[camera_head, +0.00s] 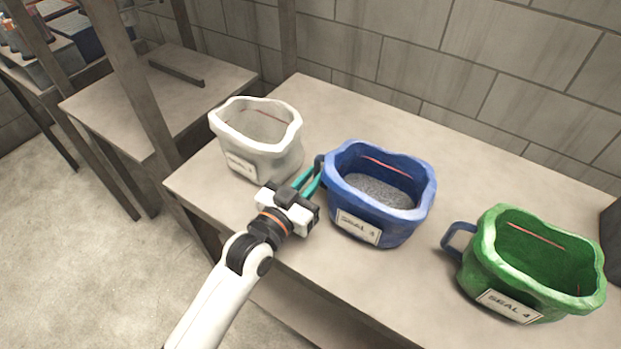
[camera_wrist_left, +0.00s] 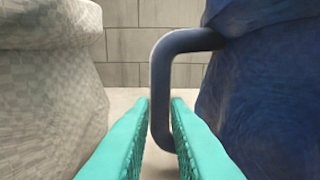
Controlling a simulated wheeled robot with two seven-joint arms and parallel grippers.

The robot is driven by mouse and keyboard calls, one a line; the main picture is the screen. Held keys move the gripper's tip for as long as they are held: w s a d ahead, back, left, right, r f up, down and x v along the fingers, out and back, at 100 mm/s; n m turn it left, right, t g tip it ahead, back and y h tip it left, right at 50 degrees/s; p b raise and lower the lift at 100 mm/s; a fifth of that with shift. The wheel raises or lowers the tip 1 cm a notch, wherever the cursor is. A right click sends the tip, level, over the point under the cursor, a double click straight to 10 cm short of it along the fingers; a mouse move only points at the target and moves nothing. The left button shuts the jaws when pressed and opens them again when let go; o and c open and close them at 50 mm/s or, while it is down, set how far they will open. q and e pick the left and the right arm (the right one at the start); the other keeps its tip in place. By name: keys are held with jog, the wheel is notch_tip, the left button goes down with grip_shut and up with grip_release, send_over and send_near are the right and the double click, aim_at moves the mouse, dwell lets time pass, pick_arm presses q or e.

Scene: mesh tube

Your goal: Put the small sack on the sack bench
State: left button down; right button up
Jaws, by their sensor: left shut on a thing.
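Three open sacks stand upright on a grey bench (camera_head: 440,150): a white one (camera_head: 268,157), a blue one (camera_head: 378,215) with grey grains inside, and a green one (camera_head: 520,275) at the right. The blue and green labels read "SEAL", with digits hard to read. The blue sack also shows in the left wrist view (camera_wrist_left: 265,85), with its dark blue handle (camera_wrist_left: 163,95) between my teal fingers. My left gripper (camera_head: 312,182) is shut on that handle, between the white and blue sacks. I cannot tell which sack or bench the task names. My right gripper is not in view.
A lower table (camera_head: 150,95) with a dark bar (camera_head: 176,73) on it stands at the left, behind an upright post (camera_head: 130,80). Shelves with boxes are at the far upper left. A block wall runs behind the bench. Bench space behind the sacks is clear.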

pick_arm(q)
jog(key=c, duration=1.8)
grip_release()
jog(key=shift+f, duration=0.1)
jog(key=o, duration=0.4)
jog(key=v, duration=1.2)
